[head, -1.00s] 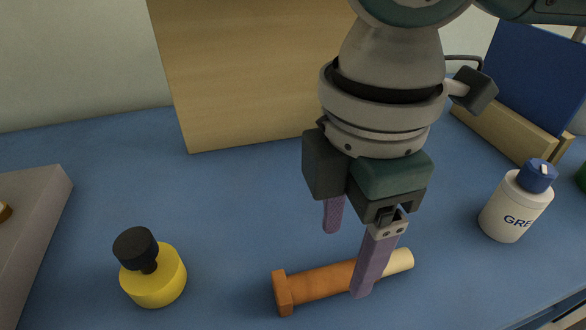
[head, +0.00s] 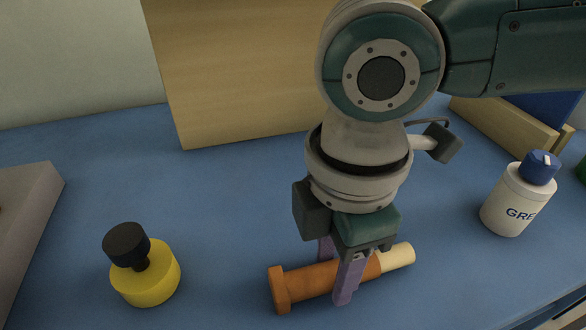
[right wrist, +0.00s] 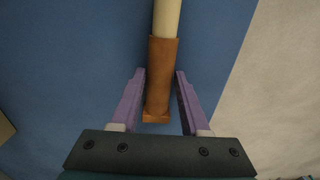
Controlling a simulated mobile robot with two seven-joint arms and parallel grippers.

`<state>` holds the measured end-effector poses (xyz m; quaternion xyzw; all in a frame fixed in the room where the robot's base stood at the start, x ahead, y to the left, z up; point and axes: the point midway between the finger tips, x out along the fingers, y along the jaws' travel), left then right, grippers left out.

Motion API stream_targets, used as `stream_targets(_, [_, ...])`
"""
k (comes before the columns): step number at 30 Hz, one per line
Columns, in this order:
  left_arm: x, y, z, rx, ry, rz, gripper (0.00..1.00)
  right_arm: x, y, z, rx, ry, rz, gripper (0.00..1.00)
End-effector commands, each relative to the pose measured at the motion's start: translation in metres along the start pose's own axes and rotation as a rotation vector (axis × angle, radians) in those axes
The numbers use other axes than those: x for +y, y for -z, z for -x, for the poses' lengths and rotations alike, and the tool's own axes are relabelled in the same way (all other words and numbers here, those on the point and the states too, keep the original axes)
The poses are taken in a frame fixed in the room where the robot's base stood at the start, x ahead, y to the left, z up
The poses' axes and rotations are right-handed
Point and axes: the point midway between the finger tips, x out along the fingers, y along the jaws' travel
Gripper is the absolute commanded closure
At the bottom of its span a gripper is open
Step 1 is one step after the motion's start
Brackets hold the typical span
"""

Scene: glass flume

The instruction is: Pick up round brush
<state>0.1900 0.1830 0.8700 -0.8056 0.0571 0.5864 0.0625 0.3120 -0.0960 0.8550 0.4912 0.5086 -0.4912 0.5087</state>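The round brush (head: 305,282) lies on the blue table in the head view, with an orange-brown body, a wider flange at its left end and a cream end at right. In the right wrist view the brush (right wrist: 162,65) runs up between the fingers, its cream part at the top. My right gripper (head: 335,277) is open and low over the brush, one purple finger on each side. In the right wrist view a gap shows between the brush and each finger of the gripper (right wrist: 160,75). My left gripper is not in view.
A yellow pot with a black knob (head: 146,283) stands to the left of the brush. A white bottle with a blue cap (head: 513,208) stands to the right. A wooden panel (head: 230,90) rises behind. A grey block (head: 32,215) lies at the far left. Clear blue table lies between.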

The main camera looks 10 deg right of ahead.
Motion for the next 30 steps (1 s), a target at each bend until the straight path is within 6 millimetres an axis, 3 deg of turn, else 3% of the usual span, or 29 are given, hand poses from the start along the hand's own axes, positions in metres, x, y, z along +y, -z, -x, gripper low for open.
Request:
stream_targets(2, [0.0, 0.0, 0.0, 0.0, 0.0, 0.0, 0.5, 0.0, 0.0, 0.0, 0.0, 0.0, 0.0, 0.65])
stream_targets(11, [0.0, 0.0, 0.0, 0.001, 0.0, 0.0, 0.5, 0.0, 0.0, 0.0, 0.0, 0.0, 0.0, 0.99])
stream_targets(23, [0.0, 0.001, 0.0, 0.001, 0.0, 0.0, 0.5, 0.0, 0.0, 0.001, 0.0, 0.0, 0.0, 1.0])
stream_targets(30, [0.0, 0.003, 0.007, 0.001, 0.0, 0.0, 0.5, 0.001, 0.0, 0.022, 0.001, -0.001, -0.001, 1.0])
